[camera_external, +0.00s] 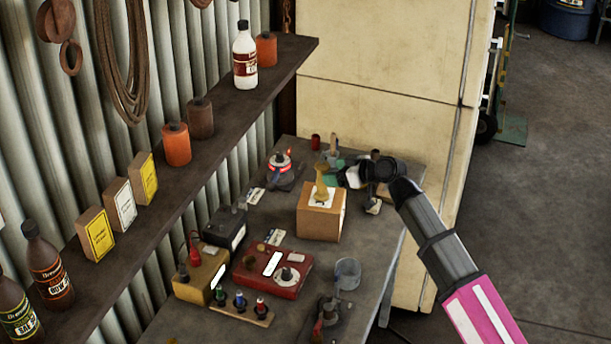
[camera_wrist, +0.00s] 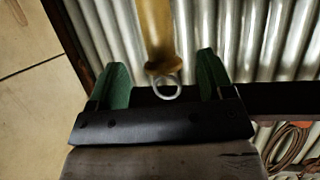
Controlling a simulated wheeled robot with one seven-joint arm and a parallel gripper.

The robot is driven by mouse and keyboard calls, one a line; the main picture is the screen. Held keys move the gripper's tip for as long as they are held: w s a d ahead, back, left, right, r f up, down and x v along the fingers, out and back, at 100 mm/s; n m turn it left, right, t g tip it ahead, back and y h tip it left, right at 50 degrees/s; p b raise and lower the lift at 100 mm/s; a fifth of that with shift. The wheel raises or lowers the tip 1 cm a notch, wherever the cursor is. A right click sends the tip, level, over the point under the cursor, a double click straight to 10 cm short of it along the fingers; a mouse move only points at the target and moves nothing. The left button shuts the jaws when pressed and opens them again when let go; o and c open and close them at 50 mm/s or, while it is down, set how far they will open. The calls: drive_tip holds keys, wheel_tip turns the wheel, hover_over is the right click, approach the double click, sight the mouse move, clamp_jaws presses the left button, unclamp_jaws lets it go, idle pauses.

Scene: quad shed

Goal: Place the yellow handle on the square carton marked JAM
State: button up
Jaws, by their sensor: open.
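The yellow handle (camera_external: 321,190) stands roughly upright on top of the square brown carton (camera_external: 318,226) in the external view. The carton has a white label on its top; I cannot read its marking. My gripper (camera_external: 335,178) is open just behind and right of the handle, above the carton's far side. In the wrist view the handle (camera_wrist: 155,30), with a metal ring at its near end, shows between the two green fingers of my gripper (camera_wrist: 165,75). Gaps show on both sides of it. The carton is not seen in the wrist view.
On the bench (camera_external: 365,285) stand a red box (camera_external: 285,283), a yellow box (camera_external: 195,282), a grey cup (camera_external: 347,273) and small parts. A shelf (camera_external: 215,130) with bottles, tins and small boxes runs along the left wall. A cream cabinet (camera_external: 385,60) stands behind.

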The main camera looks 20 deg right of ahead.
drive_tip(key=v, duration=0.7)
